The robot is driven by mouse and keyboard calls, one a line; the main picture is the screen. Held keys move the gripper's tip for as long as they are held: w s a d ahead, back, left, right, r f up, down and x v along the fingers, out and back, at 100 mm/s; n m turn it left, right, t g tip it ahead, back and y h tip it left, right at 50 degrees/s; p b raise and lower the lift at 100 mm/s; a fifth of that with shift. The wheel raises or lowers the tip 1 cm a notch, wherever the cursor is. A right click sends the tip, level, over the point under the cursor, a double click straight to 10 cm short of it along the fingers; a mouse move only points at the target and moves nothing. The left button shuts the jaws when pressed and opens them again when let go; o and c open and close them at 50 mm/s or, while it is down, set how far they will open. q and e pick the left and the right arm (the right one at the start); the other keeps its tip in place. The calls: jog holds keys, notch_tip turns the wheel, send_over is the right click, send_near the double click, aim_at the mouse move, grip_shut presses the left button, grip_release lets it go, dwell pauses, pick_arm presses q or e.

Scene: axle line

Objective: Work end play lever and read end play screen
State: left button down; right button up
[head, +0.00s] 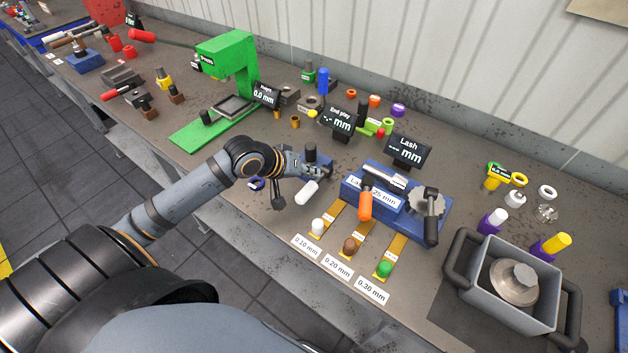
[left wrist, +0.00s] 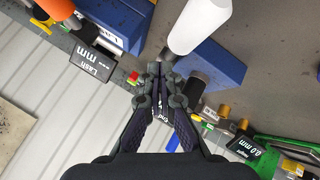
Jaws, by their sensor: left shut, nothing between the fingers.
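The small black end play screen (head: 338,121) stands behind my left gripper in the head view and reads "End play" with dashes and "mm". My left gripper (head: 322,168) is shut and empty. A white handle (head: 307,193), which looks like the end play lever's, sticks out just below the gripper in the head view. In the left wrist view the white handle (left wrist: 200,24) lies just beyond the shut fingertips (left wrist: 160,76), beside a blue block (left wrist: 222,66). I cannot tell whether the fingers touch it. Most of the block is hidden by my gripper in the head view. My right gripper is not in view.
Right of my gripper stands the blue lash fixture (head: 435,222) with an orange handle (head: 365,205) and a lash screen (head: 408,152). Feeler strips with labels (head: 338,267) lie in front. A green press (head: 228,62) stands back left, a grey bin (head: 485,309) front right.

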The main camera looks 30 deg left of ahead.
aim_at(309, 184)
pick_arm(q)
jog(key=shift+f, duration=0.4)
jog(key=shift+f+b, duration=0.8)
jog(key=shift+f, duration=0.7)
dwell(1.1)
jog(key=shift+s+f, duration=0.25)
jog(key=shift+f, duration=0.2)
dwell(0.5)
jog(key=shift+w+r+p, duration=0.25)
jog(key=shift+r+p, duration=0.55)
jog(key=shift+p, duration=0.1)
notch_tip(309, 184, up, 2)
jog(key=shift+s+r+p, duration=0.1)
jog(key=shift+s+p, duration=0.05)
jog(key=shift+p, duration=0.85)
jog(key=shift+r+p, duration=0.25)
jog(key=shift+p, duration=0.15)
